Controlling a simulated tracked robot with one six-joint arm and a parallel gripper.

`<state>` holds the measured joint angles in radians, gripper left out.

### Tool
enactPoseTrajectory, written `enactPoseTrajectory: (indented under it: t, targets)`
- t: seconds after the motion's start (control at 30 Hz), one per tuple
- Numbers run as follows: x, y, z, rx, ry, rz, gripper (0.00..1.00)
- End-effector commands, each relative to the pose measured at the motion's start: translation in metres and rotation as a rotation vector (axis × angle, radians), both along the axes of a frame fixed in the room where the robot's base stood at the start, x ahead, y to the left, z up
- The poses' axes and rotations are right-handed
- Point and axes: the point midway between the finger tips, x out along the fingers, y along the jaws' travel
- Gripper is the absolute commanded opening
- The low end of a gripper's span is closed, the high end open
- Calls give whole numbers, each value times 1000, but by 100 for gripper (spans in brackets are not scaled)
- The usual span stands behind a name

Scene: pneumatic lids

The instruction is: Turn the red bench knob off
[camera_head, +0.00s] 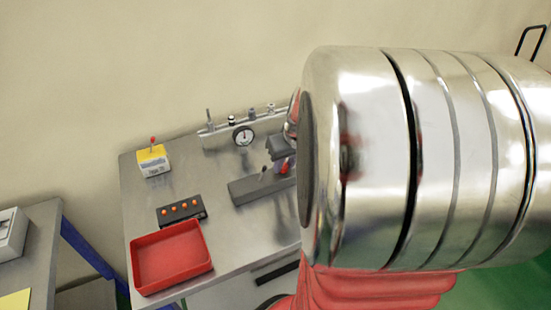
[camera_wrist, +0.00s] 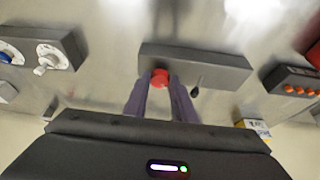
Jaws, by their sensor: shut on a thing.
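The red knob (camera_wrist: 160,77) is on a dark grey bench block (camera_wrist: 205,63), at the tips of my gripper (camera_wrist: 160,92) in the wrist view. The two fingers stand on either side of the knob and are shut on it. In the head view the grey block (camera_head: 250,190) lies on the metal bench, and my gripper (camera_head: 282,158) is at its right end. A bit of red (camera_head: 285,169) shows there, but my arm hides much of that area. The knob's exact turn angle cannot be told.
A small black lever (camera_wrist: 195,88) stands beside the knob. A block with a white knob (camera_wrist: 50,58) and a blue knob (camera_wrist: 5,57) is to the left. The head view shows a red tray (camera_head: 172,257), an orange-button box (camera_head: 181,212), a yellow-topped box (camera_head: 152,160) and a gauge (camera_head: 243,136).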

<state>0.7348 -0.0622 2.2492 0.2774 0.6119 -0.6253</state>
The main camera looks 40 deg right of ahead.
Motion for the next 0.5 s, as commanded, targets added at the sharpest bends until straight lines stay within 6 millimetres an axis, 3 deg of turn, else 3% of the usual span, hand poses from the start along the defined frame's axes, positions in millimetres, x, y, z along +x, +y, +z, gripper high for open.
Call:
enactPoseTrajectory:
  t: [0.5]
  targets:
    - [2, 5, -1, 3, 1, -194, 1]
